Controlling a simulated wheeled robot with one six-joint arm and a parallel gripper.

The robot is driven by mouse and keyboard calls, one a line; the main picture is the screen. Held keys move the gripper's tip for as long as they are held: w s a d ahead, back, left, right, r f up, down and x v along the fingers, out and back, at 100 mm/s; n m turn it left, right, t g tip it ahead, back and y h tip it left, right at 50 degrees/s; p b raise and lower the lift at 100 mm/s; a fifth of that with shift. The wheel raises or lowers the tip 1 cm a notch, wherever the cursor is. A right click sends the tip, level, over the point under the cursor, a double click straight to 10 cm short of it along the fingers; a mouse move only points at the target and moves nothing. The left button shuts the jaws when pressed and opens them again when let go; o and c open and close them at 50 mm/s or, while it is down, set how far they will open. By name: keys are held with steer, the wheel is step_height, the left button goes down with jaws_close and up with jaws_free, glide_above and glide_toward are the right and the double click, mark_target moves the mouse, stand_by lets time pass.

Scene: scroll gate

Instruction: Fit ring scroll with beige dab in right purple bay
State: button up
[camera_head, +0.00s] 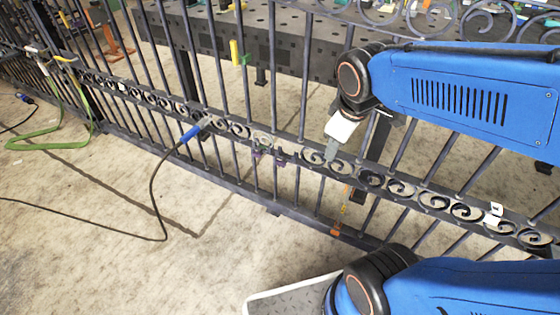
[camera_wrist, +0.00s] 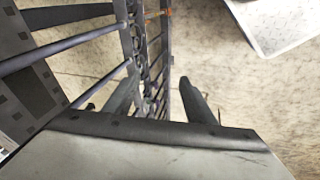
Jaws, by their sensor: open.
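The gate's scroll band (camera_head: 400,190) runs diagonally through the head view, with dark scrolls along it. Two small purple marks show under the band, a left one (camera_head: 256,158) and a right one (camera_head: 282,159). A paler scroll (camera_head: 263,138) sits in the band above them; I cannot tell whether it has a beige dab. My gripper (camera_head: 332,153) is over the band, right of the purple marks, close to a scroll (camera_head: 312,157). In the wrist view my gripper (camera_wrist: 158,92) has its fingers apart, with gate bars beyond them. Nothing is clearly held, and contact with the scrolls is unclear.
A blue-handled tool (camera_head: 193,132) with a black cable rests at the band on the left. A green strap (camera_head: 48,142) hangs farther left. A dark perforated table (camera_head: 285,40) stands behind the gate. The concrete floor at front left is mostly clear.

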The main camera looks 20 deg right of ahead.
steer(key=w+a+f+n+h, duration=0.1)
steer(key=w+a+f+n, duration=0.2)
steer(key=w+n, duration=0.25)
steer(key=w+a+f+n, duration=0.2)
steer(key=w+a+n, duration=0.1)
steer(key=w+n, duration=0.25)
steer(key=n+h, duration=0.1)
steer(key=n, duration=0.8)
glide_toward(281, 163)
steer(key=shift+g, duration=0.3)
steer(key=x, duration=0.8)
steer(key=shift+w+r, duration=0.1)
steer(key=shift+w, duration=0.25)
